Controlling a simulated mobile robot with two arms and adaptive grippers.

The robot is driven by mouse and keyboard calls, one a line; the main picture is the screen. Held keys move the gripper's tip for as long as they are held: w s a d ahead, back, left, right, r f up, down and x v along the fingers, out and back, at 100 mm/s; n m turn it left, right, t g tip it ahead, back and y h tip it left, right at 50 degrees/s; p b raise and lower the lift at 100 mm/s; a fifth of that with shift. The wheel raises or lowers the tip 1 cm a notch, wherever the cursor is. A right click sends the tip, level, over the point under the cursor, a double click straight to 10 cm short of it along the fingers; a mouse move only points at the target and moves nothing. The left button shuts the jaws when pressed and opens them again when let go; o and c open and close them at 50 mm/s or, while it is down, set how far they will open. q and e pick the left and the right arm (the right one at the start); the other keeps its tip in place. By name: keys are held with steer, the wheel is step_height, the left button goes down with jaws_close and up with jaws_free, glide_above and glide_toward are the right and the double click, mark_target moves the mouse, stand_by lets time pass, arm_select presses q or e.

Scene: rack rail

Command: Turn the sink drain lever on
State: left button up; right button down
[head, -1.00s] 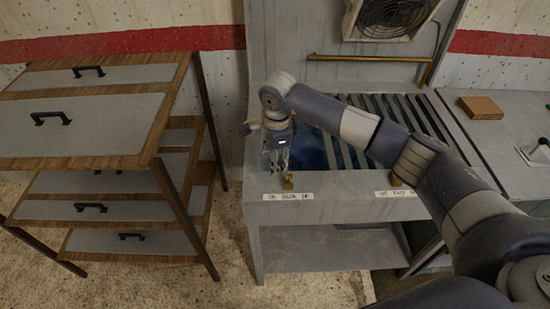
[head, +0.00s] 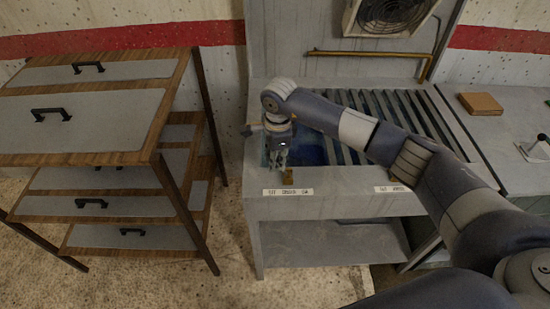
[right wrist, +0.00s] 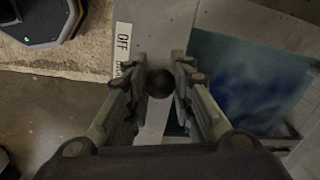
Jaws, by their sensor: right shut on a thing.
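The sink (head: 312,181) has a metal front rim with a small brass lever (head: 288,176) on it, above a white label (head: 288,191). My right gripper (head: 278,163) points down at the lever, at the left end of the sink. In the right wrist view, my right gripper (right wrist: 158,78) is shut on a dark round knob (right wrist: 158,84), which sits between its two fingers. The label (right wrist: 123,40) there shows "OFF" at its far end; a finger hides the rest. The lever's exact position is partly hidden. My left gripper is not in view.
A wooden drawer unit (head: 180,175) stands left of the sink. A second label (head: 392,189) is farther right on the rim. A brass pipe (head: 365,54) and a fan (head: 390,15) are behind. A brown block (head: 480,103) lies on the right counter.

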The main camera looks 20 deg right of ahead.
steer(key=d+t+y+b, duration=0.1)
steer(key=d+y+b, duration=0.1)
steer(key=b, duration=0.3)
steer(key=s+d+y+b, duration=0.1)
steer(key=d+y+b, duration=0.1)
steer(key=b, duration=0.4)
steer(key=d+t+y+b, duration=0.1)
steer(key=d+y+b, duration=0.1)
steer(key=y+b, duration=0.2)
steer(key=shift+s+d+f+t+b, duration=0.1)
steer(key=shift+s+d+t+b, duration=0.25)
steer(key=shift+b, duration=0.75)
steer(key=shift+s+d+b, duration=0.1)
steer(key=shift+d+b, duration=0.2)
steer(key=shift+b, duration=0.75)
steer(key=shift+d, duration=0.1)
steer(key=shift+d+m, duration=0.1)
steer(key=shift+m, duration=0.2)
steer(key=c, duration=1.7)
jaws_free()
steer(key=o, duration=0.4)
steer(key=shift+s+d, duration=0.1)
steer(key=shift+c, duration=0.2)
steer(key=shift+s+d, duration=0.1)
